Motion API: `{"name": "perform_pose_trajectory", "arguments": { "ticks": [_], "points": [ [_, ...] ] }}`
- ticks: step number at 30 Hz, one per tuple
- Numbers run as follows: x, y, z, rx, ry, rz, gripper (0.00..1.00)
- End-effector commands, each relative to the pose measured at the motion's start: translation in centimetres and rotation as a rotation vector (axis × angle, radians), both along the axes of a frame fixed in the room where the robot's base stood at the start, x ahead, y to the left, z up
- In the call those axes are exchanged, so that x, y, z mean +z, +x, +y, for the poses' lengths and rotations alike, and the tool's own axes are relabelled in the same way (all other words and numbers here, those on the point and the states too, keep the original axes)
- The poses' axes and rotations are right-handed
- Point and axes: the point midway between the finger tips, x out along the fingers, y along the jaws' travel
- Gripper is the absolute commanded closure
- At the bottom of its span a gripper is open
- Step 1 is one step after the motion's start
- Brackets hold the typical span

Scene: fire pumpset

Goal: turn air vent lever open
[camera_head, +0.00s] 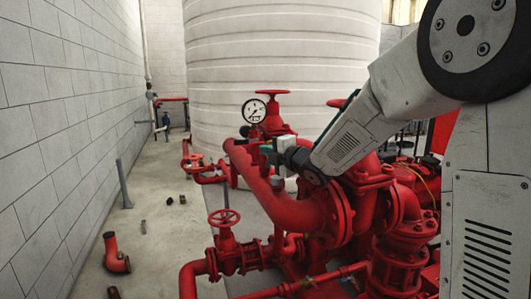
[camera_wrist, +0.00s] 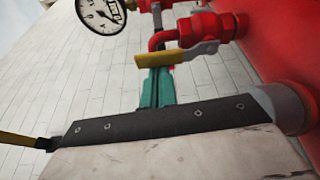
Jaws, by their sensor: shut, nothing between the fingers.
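In the wrist view, a yellow lever (camera_wrist: 178,54) sits on a small red valve (camera_wrist: 212,28), lying roughly sideways across the picture. I take it for the air vent lever. My gripper (camera_wrist: 158,72) is shut and empty. Its narrow teal and dark fingers point up the picture, and their tips overlap the lever's left part; I cannot tell whether they touch it. In the head view my gripper (camera_head: 266,150) is beside the thick red pipe, below the pressure gauge. The lever cannot be made out there.
The pressure gauge (camera_head: 254,110) is close to my gripper; it also shows in the wrist view (camera_wrist: 101,13). A thick red pipe (camera_head: 270,195) and a red handwheel (camera_head: 224,218) are near. A white tank (camera_head: 285,60) stands behind. The floor (camera_head: 160,230) at left holds loose fittings.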

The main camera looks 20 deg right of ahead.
Motion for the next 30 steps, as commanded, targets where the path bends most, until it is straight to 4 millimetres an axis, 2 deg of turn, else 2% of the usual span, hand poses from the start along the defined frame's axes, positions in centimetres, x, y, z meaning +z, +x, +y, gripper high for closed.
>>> {"name": "perform_pose_trajectory", "arguments": {
  "ticks": [8,15,18,24,30],
  "points": [
    [0.1,0.0,0.2,-0.002,-0.001,-0.001,1.00],
    [0.1,0.0,3.0,-0.010,0.001,-0.001,1.00],
    [0.2,-2.6,1.6,-0.019,0.001,-0.002,1.00],
    [0.2,-6.6,0.3,-0.017,0.000,-0.001,1.00],
    [0.1,-9.0,-0.4,-0.016,0.000,-0.001,1.00]
  ]
}}
